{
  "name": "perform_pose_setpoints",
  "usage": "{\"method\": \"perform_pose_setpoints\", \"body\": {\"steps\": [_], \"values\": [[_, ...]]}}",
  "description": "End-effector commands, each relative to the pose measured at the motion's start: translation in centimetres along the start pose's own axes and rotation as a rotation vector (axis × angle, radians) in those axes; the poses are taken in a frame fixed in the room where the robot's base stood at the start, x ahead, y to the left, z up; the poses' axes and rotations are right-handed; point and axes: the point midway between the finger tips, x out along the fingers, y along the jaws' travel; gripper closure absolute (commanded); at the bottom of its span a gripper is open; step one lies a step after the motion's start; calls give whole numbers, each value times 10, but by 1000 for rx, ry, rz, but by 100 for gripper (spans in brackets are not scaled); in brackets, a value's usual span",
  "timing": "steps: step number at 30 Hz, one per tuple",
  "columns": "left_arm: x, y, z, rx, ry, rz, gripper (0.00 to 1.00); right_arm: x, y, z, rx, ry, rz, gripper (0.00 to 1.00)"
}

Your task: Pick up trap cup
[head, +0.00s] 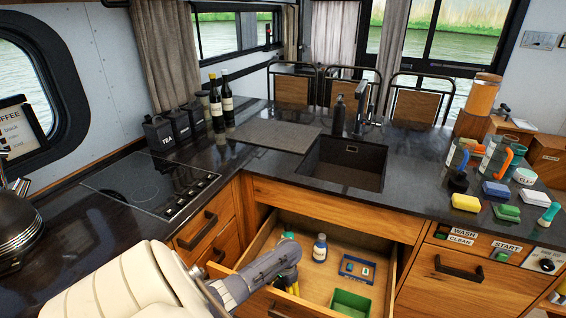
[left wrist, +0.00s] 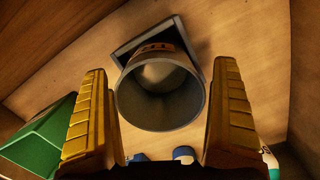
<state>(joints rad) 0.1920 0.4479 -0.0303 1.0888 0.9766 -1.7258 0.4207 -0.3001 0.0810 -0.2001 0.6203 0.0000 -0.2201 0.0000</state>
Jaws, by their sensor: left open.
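My left gripper (head: 289,281) reaches down into the open drawer, with its yellow fingers near the drawer's left part. In the left wrist view the gripper (left wrist: 159,72) is open. A grey cylindrical cup (left wrist: 160,108), which looks like the trap cup, shows between and beyond the fingers with its round mouth towards the camera. A gap shows between the cup and each finger. A dark square piece (left wrist: 128,52) lies behind the cup; I cannot tell if they are joined. In the head view I cannot make out the cup, which the arm probably hides. My right gripper is not in view.
The box (left wrist: 38,138) shows left of the fingers in the wrist view. Sponges and cups crowd the counter's right end.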

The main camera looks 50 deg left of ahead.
Motion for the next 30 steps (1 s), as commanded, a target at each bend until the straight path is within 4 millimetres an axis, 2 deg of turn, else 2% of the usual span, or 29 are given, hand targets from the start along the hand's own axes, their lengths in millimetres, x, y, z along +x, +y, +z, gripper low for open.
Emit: {"method": "perform_pose_setpoints", "body": {"steps": [5,13,30], "values": [[9,0,0,0,0,0,4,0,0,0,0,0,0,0],[10,0,0,0,1,0,5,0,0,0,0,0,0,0],[10,0,0,0,0,0,71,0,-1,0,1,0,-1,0]]}}
